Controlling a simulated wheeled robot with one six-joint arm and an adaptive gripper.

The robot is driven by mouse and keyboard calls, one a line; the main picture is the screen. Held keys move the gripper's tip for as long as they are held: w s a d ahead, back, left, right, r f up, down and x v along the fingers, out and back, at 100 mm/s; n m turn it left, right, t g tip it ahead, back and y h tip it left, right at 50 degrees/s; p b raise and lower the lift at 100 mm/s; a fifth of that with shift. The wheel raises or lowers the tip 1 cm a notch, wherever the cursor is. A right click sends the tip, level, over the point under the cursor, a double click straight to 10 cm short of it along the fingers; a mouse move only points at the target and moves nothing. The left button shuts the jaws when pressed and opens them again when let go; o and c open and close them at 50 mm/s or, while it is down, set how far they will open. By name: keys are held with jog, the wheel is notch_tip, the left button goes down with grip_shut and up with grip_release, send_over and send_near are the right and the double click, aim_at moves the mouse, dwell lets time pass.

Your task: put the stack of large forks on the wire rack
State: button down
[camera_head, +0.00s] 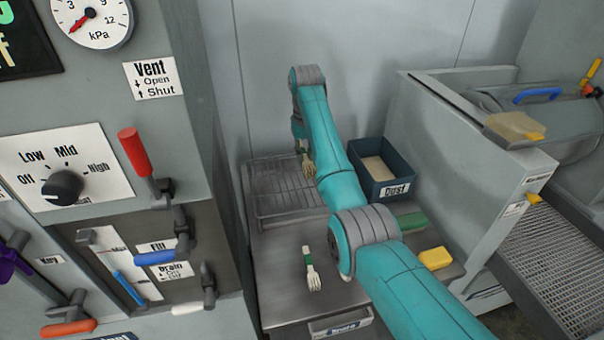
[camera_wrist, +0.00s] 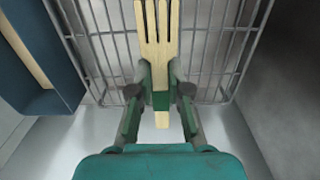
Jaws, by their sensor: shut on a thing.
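My gripper (camera_wrist: 160,85) is shut on a pale wooden fork stack (camera_wrist: 157,48), gripped around its middle, with the tines pointing up in the wrist view. How many forks it holds cannot be told. In the head view the held forks (camera_head: 308,166) hang tines down near the right side of the wire rack (camera_head: 275,184), and my arm hides part of the gripper. In the wrist view the wire rack (camera_wrist: 213,47) lies behind the forks. Whether they touch it is unclear. Another wooden fork stack with a green band (camera_head: 312,275) lies on the grey table in front of the rack.
A dark blue Dust bin (camera_head: 388,188) stands right of the rack; its side shows at left in the wrist view (camera_wrist: 52,95). A yellow block (camera_head: 435,258) lies right of my arm. The control panel (camera_head: 100,130) is close on the left. A wall stands behind.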

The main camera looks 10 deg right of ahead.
aim_at(305, 157)
notch_tip(305, 157, down, 8)
jog(key=shift+f, duration=0.2)
jog(key=shift+f, duration=0.15)
jog(key=c, duration=1.1)
grip_release()
notch_tip(305, 157, up, 12)
jog(key=shift+r, duration=0.2)
jog(key=shift+s, duration=0.15)
